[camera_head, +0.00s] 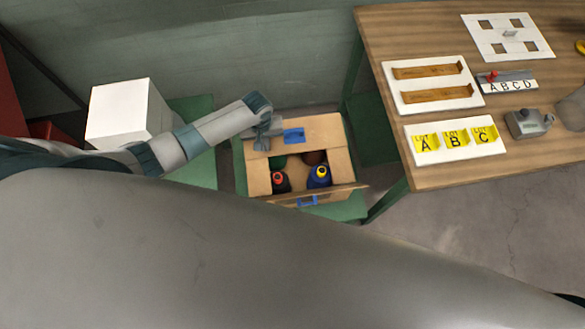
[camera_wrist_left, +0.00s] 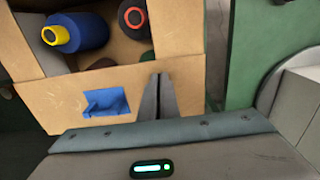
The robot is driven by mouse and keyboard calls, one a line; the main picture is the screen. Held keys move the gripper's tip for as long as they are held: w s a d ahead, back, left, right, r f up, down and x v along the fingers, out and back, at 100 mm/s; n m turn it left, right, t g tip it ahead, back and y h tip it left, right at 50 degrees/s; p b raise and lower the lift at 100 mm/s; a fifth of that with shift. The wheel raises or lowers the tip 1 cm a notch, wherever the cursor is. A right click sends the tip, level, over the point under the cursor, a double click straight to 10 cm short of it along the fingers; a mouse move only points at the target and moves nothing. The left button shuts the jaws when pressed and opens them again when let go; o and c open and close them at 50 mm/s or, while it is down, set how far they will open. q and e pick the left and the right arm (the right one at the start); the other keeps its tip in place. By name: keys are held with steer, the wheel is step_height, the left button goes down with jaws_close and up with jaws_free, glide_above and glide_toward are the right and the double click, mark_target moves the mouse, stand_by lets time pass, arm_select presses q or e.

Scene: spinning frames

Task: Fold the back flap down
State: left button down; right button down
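An open cardboard box (camera_head: 258,178) stands on a green surface with thread cones inside. Its back flap (camera_head: 322,130) is raised off the opening and carries blue tape (camera_head: 294,135); it also shows in the left wrist view (camera_wrist_left: 60,105). The front flap (camera_head: 335,193) is open too, with its own blue tape. My left gripper (camera_head: 268,133) is at the left part of the back flap, on its outer side. In the left wrist view its fingers (camera_wrist_left: 160,85) are together, overlapping the flap near its end, with nothing visible between them. I cannot tell whether they touch it. My right gripper is out of view.
A blue cone with yellow top (camera_head: 319,176) and a dark cone with red top (camera_head: 280,182) stand in the box. A white block (camera_head: 118,112) is at left. A wooden table (camera_head: 395,45) with trays and label cards is at right, its edge near the box.

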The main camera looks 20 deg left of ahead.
arm_select(q)
steer(key=shift+s+d+r+p, duration=0.15)
steer(key=shift+s+r+p, duration=0.15)
steer(key=shift+r+p, duration=0.35)
steer(key=shift+r, duration=0.3)
step_height(320, 180, up, 2)
steer(key=shift+r, duration=0.25)
steer(key=shift+a+r, duration=0.2)
steer(key=shift+r, duration=1.35)
steer(key=shift+w, duration=0.1)
